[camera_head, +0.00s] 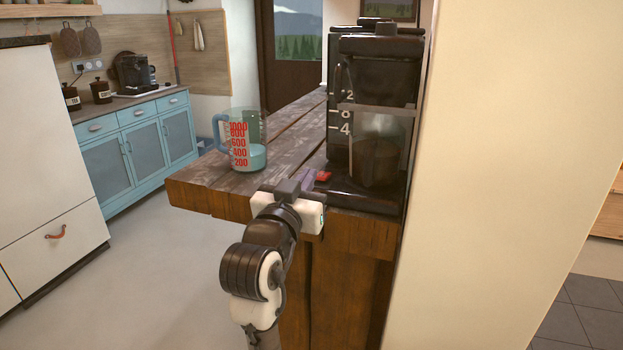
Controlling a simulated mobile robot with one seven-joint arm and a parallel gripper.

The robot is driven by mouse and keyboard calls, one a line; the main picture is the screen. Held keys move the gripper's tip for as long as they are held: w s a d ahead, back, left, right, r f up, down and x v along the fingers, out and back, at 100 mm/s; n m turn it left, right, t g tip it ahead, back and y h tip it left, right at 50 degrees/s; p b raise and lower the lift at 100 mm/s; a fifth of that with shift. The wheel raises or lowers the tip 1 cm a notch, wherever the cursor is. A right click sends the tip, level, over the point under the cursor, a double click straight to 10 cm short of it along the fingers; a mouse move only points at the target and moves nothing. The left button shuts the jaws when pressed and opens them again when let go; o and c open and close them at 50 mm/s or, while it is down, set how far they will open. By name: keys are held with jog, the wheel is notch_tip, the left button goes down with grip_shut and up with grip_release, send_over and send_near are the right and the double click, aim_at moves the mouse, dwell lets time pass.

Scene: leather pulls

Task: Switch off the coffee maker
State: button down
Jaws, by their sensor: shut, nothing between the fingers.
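The coffee maker (375,82) is black, with a glass pot (378,160) in its lower part and white level marks on its left side. It stands upright on the right end of the wooden counter, against the cream wall. A small red switch (323,176) shows at the left front of its base; whether it is on or off cannot be told. My gripper (306,180) is shut and empty at the counter's front edge, just left of the red switch. Its fingers are partly hidden by the wrist, so I cannot tell whether they touch the switch.
A measuring jug (242,150) with a blue handle and red numbers stands on the wooden counter (200,182), left of my gripper. A cream wall (510,130) closes off the right side. Blue cabinets (135,150) with another coffee machine (135,74) stand far left. Floor (165,265) at left is clear.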

jog(key=r+p, duration=0.2)
send_over(319, 188)
jog(key=w, duration=0.1)
jog(key=shift+d+f, duration=0.2)
jog(key=shift+d, duration=0.05)
jog(key=f, duration=0.2)
jog(key=shift+s+a+f, duration=0.15)
jog(key=shift+s+f, duration=0.1)
jog(key=shift+f, duration=0.1)
jog(key=shift+s+f, duration=0.2)
jog(key=shift+f, duration=0.6)
jog(key=shift+f, duration=0.1)
